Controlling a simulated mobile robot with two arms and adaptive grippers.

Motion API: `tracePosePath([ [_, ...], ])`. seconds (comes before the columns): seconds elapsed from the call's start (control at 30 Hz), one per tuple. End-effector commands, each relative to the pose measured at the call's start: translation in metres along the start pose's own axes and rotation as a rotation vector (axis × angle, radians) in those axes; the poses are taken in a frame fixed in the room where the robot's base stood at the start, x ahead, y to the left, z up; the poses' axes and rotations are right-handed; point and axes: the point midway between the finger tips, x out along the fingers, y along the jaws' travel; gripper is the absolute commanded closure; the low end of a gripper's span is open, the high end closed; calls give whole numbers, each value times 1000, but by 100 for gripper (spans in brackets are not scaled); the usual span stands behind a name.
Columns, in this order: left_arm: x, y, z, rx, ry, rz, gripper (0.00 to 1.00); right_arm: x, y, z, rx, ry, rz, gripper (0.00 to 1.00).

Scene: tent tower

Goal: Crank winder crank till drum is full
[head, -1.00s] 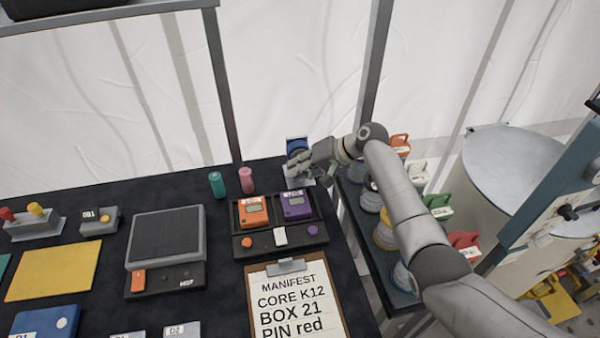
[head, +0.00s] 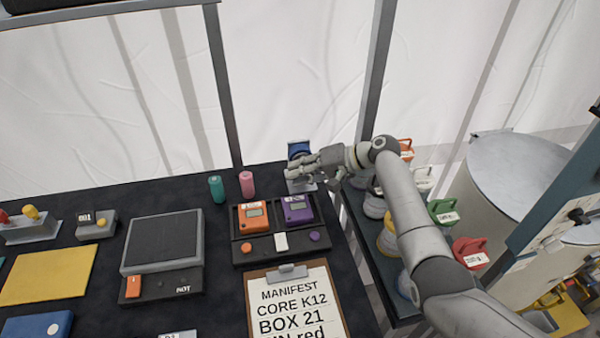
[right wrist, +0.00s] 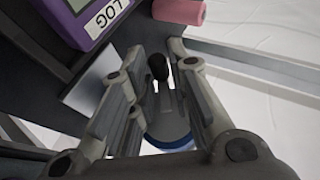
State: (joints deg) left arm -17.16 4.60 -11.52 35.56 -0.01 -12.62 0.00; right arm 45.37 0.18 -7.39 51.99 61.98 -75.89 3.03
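The winder (head: 299,149) stands at the back right edge of the black table, with a blue drum on a grey stand. In the right wrist view, the crank's black knob (right wrist: 158,66) shows between my fingers, and part of the blue drum (right wrist: 168,143) shows below. My right gripper (head: 294,171) is at the front of the winder. In the right wrist view its fingers (right wrist: 162,62) are spread, with gaps visible on both sides of the knob. How much is wound on the drum is hidden. My left gripper is not in view.
Orange (head: 253,217) and purple (head: 297,209) devices sit in a dock just in front of the winder. Pink (head: 247,184) and teal (head: 216,189) cylinders stand to its left. A clipboard (head: 262,315) lies nearer. A shelf with coloured-handled items is at right.

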Motion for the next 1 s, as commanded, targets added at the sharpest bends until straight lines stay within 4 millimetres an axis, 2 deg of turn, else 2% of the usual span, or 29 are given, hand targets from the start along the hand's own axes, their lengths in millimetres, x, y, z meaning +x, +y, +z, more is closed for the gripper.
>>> tracePosePath([
  [0.03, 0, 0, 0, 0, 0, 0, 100, 0, -1, 0, -1, 0, -1, 72],
  [0.1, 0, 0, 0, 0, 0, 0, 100, 0, 0, 0, 0, 0, 0, 63],
  [0.4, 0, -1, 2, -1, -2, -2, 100, 0, 0, 0, 0, -1, 1, 63],
  [0.53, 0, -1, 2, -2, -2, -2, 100, -8, 1, 0, 0, 1, 1, 63],
  [0.67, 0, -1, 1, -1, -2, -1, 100, -28, 2, 0, -1, 2, 3, 63],
  [1.0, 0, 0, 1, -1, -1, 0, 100, -98, 1, 0, 0, 1, 2, 63],
])
